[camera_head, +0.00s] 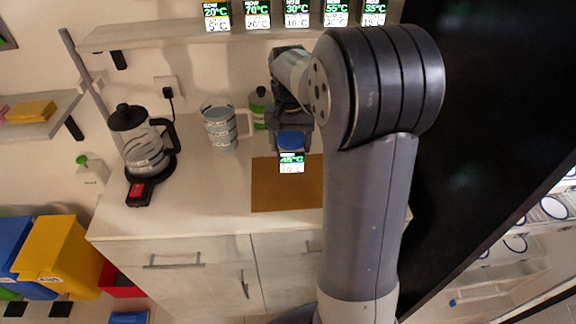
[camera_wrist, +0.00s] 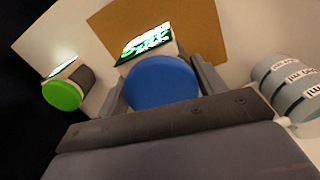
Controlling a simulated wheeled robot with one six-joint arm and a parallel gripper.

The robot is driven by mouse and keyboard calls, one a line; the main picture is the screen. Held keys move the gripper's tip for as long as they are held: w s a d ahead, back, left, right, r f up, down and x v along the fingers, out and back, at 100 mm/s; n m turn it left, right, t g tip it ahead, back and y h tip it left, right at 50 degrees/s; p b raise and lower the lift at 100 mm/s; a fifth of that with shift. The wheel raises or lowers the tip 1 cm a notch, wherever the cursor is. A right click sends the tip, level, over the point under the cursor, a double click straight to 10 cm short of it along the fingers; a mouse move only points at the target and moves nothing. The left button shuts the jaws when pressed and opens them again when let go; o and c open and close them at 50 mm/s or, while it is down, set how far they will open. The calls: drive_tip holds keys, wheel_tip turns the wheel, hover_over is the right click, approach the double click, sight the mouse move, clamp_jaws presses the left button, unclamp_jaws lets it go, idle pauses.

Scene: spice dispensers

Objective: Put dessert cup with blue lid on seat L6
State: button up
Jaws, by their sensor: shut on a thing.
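The dessert cup with the blue lid (camera_head: 291,141) is between the fingers of my gripper (camera_head: 291,128), over the back part of a brown mat on the counter. Its front display reads 45°C in green. In the wrist view the round blue lid (camera_wrist: 162,83) fills the space between the fingers of my gripper (camera_wrist: 160,88), one on each side. My gripper is shut on the cup. I cannot tell whether the cup's base touches the mat. I cannot make out a seat labelled L6 in either view.
The brown mat (camera_head: 262,195) lies on the white counter (camera_head: 190,210). A green-lidded container (camera_head: 259,108) and a grey striped mug (camera_head: 218,128) stand left of my gripper, with a kettle (camera_head: 146,150) farther left. Several display dispensers (camera_head: 297,14) line the shelf above.

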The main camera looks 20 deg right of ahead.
drive_tip(key=shift+f, duration=3.6)
drive_tip(key=shift+f, duration=0.2)
drive_tip(key=o, duration=1.2)
drive_tip(key=shift+c, duration=0.2)
